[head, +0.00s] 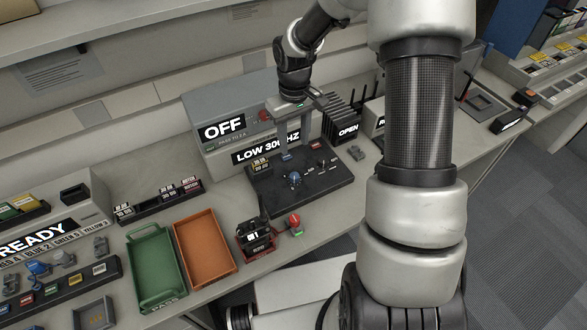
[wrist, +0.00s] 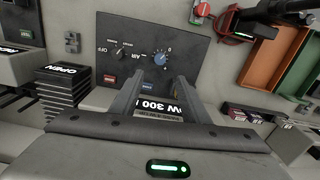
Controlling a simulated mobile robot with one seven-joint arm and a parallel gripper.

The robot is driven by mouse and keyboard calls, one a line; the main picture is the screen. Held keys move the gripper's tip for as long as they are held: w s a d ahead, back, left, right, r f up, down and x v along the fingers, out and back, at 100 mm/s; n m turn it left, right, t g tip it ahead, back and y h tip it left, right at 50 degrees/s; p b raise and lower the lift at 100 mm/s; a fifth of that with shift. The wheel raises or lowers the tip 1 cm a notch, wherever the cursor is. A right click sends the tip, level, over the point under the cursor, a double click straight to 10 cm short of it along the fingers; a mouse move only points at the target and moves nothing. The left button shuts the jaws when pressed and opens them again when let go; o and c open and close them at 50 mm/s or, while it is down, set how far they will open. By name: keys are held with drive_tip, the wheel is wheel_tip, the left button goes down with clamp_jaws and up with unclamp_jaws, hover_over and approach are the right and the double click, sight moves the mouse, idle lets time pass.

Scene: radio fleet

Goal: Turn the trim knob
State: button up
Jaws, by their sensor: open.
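A dark control panel (head: 330,187) lies on the bench below the grey unit. It carries a blue knob (head: 294,180) near its front left and small dark switches toward the right. No trim label is legible to me. In the wrist view the blue knob (wrist: 160,58) sits beside the letters AIR and a ring of marks, with a dark knob (wrist: 121,52) next to it by OFF. My gripper (head: 294,145) points down over the panel, open. In the wrist view the fingers of my gripper (wrist: 162,80) are apart, the blue knob just beyond their tips. I see nothing held.
The grey unit (head: 197,112) reading OFF and LOW 300 HZ stands behind the panel. Black fins (head: 341,112) marked OPEN stand to its right. A green tray (head: 139,252), an orange tray (head: 216,275) and a red button (head: 294,219) lie to the front left.

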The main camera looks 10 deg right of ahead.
sight(294, 175)
wheel_tip(294, 175, down, 14)
drive_tip(key=shift+r, duration=0.1)
idle(0.4)
drive_tip(key=c, duration=1.1)
